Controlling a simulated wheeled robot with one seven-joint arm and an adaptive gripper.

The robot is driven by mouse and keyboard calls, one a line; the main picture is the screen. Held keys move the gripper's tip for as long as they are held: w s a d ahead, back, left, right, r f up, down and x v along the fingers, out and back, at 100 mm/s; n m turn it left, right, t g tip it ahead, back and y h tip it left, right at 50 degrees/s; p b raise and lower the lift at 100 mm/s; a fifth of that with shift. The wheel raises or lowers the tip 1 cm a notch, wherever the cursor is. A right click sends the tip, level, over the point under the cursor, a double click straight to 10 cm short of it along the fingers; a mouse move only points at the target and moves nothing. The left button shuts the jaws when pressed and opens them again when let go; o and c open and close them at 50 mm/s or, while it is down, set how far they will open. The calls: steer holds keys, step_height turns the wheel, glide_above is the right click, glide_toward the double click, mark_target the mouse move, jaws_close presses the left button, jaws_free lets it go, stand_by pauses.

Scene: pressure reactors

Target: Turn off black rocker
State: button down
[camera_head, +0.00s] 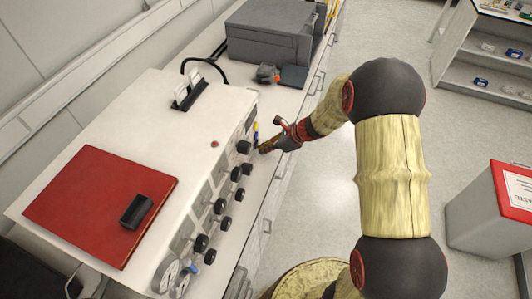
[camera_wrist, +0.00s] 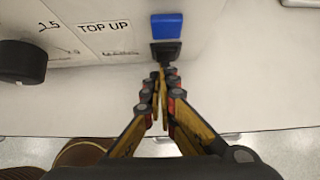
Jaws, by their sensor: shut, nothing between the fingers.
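The black rocker (camera_wrist: 164,50) sits on the white panel in the wrist view, directly beside a blue rocker (camera_wrist: 166,25). My gripper (camera_wrist: 161,72) is shut and empty, with its fingertips right at the edge of the black rocker. They look very close to it or touching; I cannot tell which. The tips hide part of its edge. In the head view my gripper (camera_head: 264,148) is at the front face of the white reactor unit (camera_head: 200,105), by small blue and yellow rockers. The black rocker is hard to make out there.
A black knob (camera_wrist: 22,62) is left of the rockers, with a "TOP UP" label (camera_wrist: 104,40) between. Several black knobs (camera_head: 220,206) line the unit's front. A grey box (camera_head: 275,35) stands behind.

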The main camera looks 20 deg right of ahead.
steer(key=shift+a+f+t+y+b, duration=0.1)
steer(key=shift+f+t+y+b, duration=0.4)
steer(key=shift+b, duration=1)
steer(key=shift+a, duration=0.1)
steer(key=shift+s, duration=0.1)
